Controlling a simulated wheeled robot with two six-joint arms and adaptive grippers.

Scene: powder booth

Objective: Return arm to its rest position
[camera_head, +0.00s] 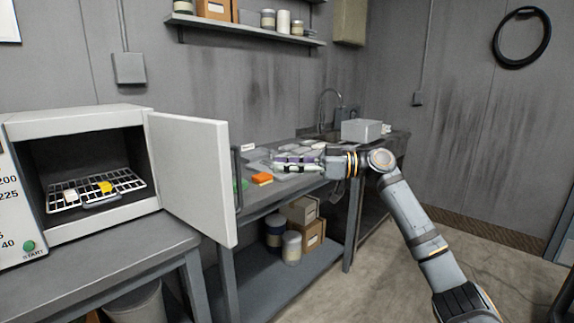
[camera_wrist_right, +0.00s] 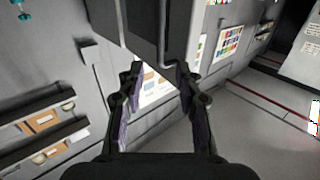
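My right arm (camera_head: 408,205) comes in from the lower right and reaches left over the bench. My right gripper (camera_head: 295,162) points left, above the bench top. In the right wrist view, its two fingers (camera_wrist_right: 160,105) stand apart with nothing between them, so it is open and empty. My left arm and gripper are not in view.
A white oven (camera_head: 75,118) stands at left, its door (camera_head: 190,172) swung open towards the bench. Its wire rack (camera_head: 128,182) holds a yellow piece (camera_head: 105,187) and a whitish piece (camera_head: 70,196). An orange block (camera_head: 262,179) lies below my gripper. A grey box (camera_head: 361,131) stands near the sink.

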